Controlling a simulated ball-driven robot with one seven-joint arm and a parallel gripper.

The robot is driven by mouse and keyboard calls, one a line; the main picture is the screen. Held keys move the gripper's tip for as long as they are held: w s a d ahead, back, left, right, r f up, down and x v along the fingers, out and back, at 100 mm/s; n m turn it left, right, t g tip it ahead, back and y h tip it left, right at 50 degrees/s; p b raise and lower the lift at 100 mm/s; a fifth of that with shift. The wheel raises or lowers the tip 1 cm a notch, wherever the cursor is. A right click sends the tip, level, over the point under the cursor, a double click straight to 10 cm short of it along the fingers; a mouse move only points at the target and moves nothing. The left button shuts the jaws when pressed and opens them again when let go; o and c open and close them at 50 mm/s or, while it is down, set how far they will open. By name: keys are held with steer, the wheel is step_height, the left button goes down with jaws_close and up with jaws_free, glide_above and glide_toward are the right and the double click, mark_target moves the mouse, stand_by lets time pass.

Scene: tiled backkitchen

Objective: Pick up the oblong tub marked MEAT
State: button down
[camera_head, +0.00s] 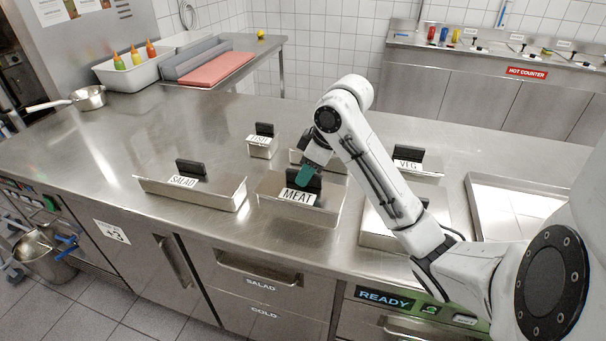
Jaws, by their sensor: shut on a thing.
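The oblong steel tub marked MEAT (270,198) stands on the steel counter, near its front edge, with a dark handle block on its top behind the label. My gripper (303,184) reaches down from the right and is shut on the handle at the top of this tub. The fingertips partly cover the handle, so the exact contact is hard to see. The tub looks level, and I cannot tell any gap beneath it.
The SALAD tub (222,200) stands close on the left. The FISH tub (262,151) and another partly hidden tub (336,167) are behind. The VEG tub (428,174) is to the right, beyond my arm.

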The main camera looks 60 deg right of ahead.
mark_target(316, 192)
steer(key=s+r, duration=0.1)
steer(key=s+a+r+p, duration=0.1)
steer(key=r, duration=0.1)
steer(key=s+r, duration=0.1)
steer(key=shift+s+a+r, duration=0.1)
steer(key=shift+a+r, duration=0.15)
steer(key=shift+r, duration=0.15)
steer(key=s+a+r+p, duration=0.3)
steer(key=s+a+p, duration=0.1)
steer(key=s+p, duration=0.2)
steer(key=shift+s+a+r+p, duration=0.2)
steer(key=shift+s+r+p, duration=0.15)
steer(key=shift+s, duration=0.45)
steer(key=shift+s+a+p, duration=0.15)
steer(key=shift+p, duration=0.4)
